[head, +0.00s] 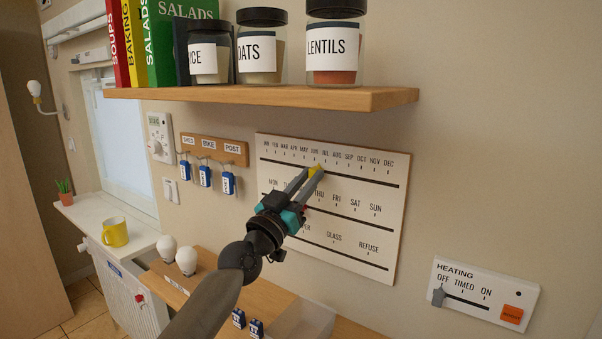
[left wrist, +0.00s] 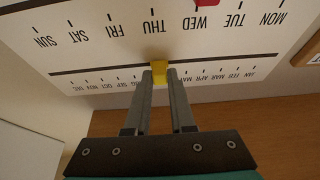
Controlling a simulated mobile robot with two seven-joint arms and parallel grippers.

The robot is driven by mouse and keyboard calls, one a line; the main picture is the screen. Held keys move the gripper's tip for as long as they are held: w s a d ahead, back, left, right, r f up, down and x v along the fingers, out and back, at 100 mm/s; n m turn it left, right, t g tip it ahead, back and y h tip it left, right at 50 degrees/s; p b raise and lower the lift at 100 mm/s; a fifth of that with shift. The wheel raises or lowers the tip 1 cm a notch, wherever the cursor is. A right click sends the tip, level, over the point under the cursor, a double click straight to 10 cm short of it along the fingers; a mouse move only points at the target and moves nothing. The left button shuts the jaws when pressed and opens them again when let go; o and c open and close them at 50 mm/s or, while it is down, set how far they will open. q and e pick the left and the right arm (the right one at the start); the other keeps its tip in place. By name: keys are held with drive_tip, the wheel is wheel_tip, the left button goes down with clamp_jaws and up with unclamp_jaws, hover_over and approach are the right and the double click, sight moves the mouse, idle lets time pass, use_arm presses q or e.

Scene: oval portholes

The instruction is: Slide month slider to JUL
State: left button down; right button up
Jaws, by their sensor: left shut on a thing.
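The white calendar board (head: 350,215) hangs on the wall with a row of month names along its top and a dark slot below them. The yellow month slider (head: 315,170) sits on that slot around JUN and JUL; the fingers hide the nearest labels in the left wrist view, so I cannot tell exactly which. My left gripper (head: 312,175) is shut on the yellow slider, which also shows between the fingertips in the left wrist view (left wrist: 160,72). My right gripper is not in view.
A wooden shelf (head: 270,97) with jars and books juts out above the board. A key rack (head: 214,148) hangs to its left. A heating panel (head: 485,291) is at the lower right. A red slider (left wrist: 207,3) shows near WED.

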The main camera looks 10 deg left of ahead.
use_arm(q)
drive_tip(key=shift+s+d, duration=0.25)
drive_tip(key=shift+d, duration=0.5)
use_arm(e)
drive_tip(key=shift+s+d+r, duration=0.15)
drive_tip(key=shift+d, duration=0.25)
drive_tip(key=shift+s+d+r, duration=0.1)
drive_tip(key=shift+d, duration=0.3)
use_arm(q)
drive_tip(key=c, duration=0.8)
unclamp_jaws()
drive_tip(key=shift+o, duration=0.2)
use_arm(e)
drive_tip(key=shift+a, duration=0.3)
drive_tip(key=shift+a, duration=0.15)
use_arm(q)
drive_tip(key=shift+s+a+f, duration=0.35)
drive_tip(key=shift+s, duration=0.2)
drive_tip(key=b+v, duration=0.2)
drive_tip(key=v, duration=1.2)
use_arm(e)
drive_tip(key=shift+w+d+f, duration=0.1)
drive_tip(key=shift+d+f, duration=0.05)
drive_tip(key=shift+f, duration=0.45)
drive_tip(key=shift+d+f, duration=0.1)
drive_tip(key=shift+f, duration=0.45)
